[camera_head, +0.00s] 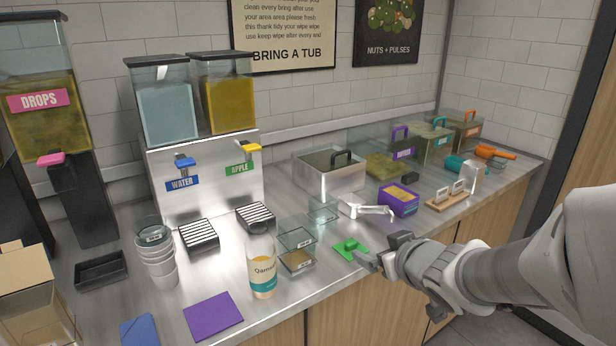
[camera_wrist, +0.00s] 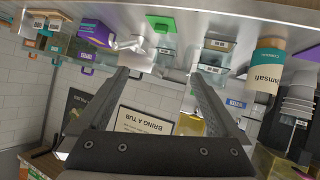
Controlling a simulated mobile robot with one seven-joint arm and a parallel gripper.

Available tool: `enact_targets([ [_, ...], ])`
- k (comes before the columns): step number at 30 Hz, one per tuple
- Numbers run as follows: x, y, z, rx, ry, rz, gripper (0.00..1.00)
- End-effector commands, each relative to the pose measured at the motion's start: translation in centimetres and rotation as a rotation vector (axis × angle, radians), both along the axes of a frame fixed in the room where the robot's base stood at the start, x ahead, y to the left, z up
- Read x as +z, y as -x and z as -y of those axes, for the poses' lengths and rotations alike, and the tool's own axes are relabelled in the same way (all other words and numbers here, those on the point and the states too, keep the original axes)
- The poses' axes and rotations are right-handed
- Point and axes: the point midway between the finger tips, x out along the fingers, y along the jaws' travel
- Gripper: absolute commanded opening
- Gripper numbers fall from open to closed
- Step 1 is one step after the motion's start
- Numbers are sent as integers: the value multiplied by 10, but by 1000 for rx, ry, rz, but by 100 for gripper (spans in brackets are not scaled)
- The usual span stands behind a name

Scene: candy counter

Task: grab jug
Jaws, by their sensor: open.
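What looks like the jug (camera_head: 262,270) is a clear upright container with a cream and teal label and amber contents, standing near the counter's front edge. In the wrist view, which is upside down, the jug (camera_wrist: 268,80) shows at the right. My gripper (camera_head: 372,256) is over the front of the counter, to the right of the jug and clear of it. In the wrist view the two fingers of my gripper (camera_wrist: 160,75) are spread with nothing between them.
Two small clear tubs (camera_head: 297,258) stand just right of the jug. A green item (camera_head: 349,248) lies by my gripper. Stacked cups (camera_head: 158,262) stand left of the jug, and a purple mat (camera_head: 213,316) lies at its front left. Dispensers (camera_head: 164,105) stand behind.

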Motion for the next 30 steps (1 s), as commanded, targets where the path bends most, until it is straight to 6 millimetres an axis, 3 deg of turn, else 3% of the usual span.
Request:
enact_targets([
  [4, -13, 1, -34, 163, -109, 38, 100],
  [9, -17, 9, -59, 282, -203, 50, 100],
  [26, -20, -5, -78, 314, -232, 48, 100],
  [30, -39, -25, -93, 317, -228, 51, 100],
])
